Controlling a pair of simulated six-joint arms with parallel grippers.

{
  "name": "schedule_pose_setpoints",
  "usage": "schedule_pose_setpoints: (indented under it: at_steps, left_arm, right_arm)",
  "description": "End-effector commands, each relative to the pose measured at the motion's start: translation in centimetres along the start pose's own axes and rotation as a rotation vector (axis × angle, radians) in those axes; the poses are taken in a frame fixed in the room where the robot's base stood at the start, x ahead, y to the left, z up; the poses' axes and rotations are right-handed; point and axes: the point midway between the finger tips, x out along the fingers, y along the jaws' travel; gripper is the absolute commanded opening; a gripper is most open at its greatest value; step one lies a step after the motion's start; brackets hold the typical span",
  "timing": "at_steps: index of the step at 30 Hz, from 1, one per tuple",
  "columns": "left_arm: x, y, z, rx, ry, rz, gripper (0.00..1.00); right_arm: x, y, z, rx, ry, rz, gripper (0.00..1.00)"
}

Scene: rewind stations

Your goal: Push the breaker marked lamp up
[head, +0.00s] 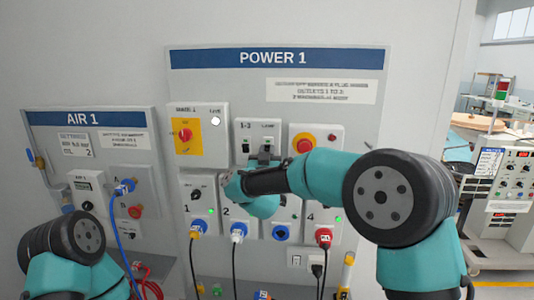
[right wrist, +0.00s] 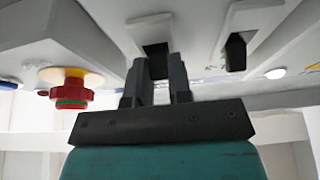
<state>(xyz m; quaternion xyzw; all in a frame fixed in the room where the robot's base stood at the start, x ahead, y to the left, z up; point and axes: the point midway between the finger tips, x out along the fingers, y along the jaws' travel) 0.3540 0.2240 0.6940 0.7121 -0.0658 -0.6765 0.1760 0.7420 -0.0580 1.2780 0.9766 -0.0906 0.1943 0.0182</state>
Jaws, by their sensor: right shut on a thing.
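The breaker marked lamp (head: 268,141) is the right one of two in a white box under the POWER 1 sign, in the head view. My right gripper (head: 265,157) reaches it from below and hides its lower part. In the right wrist view, the fingers of my right gripper (right wrist: 157,84) are shut at the slot of the lamp breaker (right wrist: 156,48), one finger on each side of its lever. The lever itself is mostly hidden between the fingers. My left gripper is not in view; only part of my left arm shows at the lower left.
The breaker marked 1-3 (head: 245,147) sits close to the left of the lamp breaker. A red stop button (head: 304,143) is to the right; it also shows in the right wrist view (right wrist: 70,88).

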Motion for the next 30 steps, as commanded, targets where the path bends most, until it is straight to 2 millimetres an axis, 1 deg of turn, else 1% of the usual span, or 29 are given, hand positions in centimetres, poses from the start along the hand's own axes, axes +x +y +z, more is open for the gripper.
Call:
schedule_pose_setpoints:
  at_steps: [7, 21, 30]
  left_arm:
    - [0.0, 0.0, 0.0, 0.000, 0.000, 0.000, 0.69]
    - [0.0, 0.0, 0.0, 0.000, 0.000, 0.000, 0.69]
    - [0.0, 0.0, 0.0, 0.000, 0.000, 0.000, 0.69]
  right_arm:
    - [0.2, 0.1, -0.3, -0.001, -0.055, 0.003, 0.00]
    - [0.7, 0.2, -0.9, 0.000, -0.316, 0.007, 0.00]
    - [0.8, 0.1, -1.0, 0.000, -0.375, 0.001, 0.00]
